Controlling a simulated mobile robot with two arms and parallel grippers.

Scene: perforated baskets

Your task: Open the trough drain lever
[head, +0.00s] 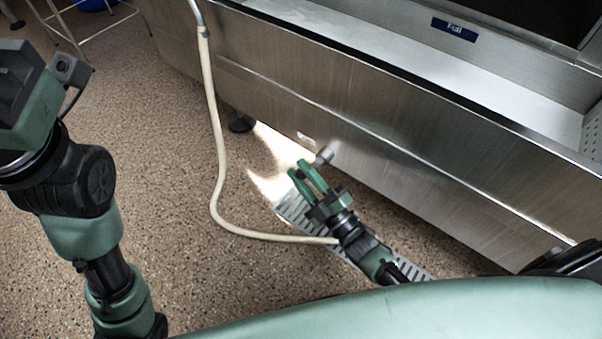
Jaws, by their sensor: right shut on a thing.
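The steel trough (400,150) runs diagonally across the right half of the head view. A short grey drain lever (324,156) shows under its lower front edge. My right gripper (300,168) reaches in low from the bottom right, with its green fingers at the lever. It is shut on the lever; the exact contact is small and partly hidden by the fingers. My left arm stands at the left edge, away from the trough, and its gripper fingers are out of the picture.
A cream hose (217,150) hangs from the trough's left side and curves along the floor to behind my right wrist. A slotted floor grate (296,210) lies under my right gripper. A black trough foot (241,122) stands nearby. Speckled floor (160,180) is clear at left.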

